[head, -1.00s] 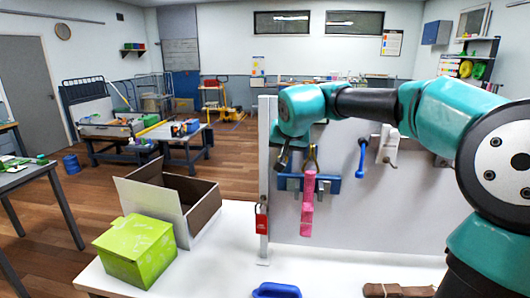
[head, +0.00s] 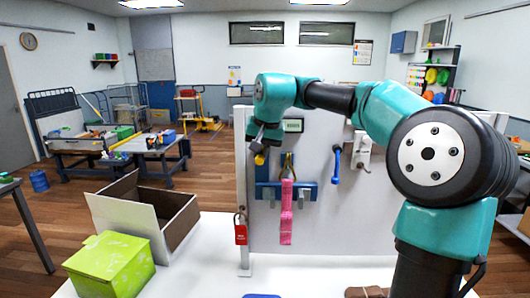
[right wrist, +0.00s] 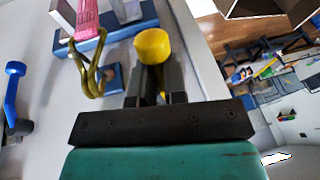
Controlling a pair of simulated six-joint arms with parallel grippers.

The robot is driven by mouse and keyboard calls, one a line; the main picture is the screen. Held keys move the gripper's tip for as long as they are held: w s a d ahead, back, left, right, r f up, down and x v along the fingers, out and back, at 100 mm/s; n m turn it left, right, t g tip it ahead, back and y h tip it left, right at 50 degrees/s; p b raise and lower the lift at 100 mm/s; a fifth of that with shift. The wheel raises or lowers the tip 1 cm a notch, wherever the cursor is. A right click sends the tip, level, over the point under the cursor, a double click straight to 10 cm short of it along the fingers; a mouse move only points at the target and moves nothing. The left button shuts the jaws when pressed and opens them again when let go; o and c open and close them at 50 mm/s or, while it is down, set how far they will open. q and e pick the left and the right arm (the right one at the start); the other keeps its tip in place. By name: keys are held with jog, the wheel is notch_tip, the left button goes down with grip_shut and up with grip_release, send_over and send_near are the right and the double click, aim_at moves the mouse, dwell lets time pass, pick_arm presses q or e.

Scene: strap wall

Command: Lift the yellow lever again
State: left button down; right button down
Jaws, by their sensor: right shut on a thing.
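The yellow lever (head: 259,159) shows as a small yellow end at the tips of my right gripper (head: 263,147), at the upper left of the white upright panel. In the right wrist view its round yellow knob (right wrist: 153,46) sits at the fingers of my right gripper (right wrist: 156,80), which is shut on it. The lever's shaft and mount are hidden. My left gripper is not in view.
A pink strap (head: 286,210) hangs from a brass-coloured hook (head: 288,165) at the blue bracket (head: 309,191), close beside my right gripper. A red padlock (head: 240,234) hangs at the panel's left edge. An open box (head: 140,220) and a green box (head: 112,266) stand left.

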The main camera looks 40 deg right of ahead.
jog(key=shift+a+f, duration=0.15)
jog(key=c, duration=1.2)
grip_release()
jog(key=shift+r, duration=0.2)
jog(key=v, duration=1.7)
jog(key=shift+s+r, duration=0.1)
jog(key=shift+r, duration=0.05)
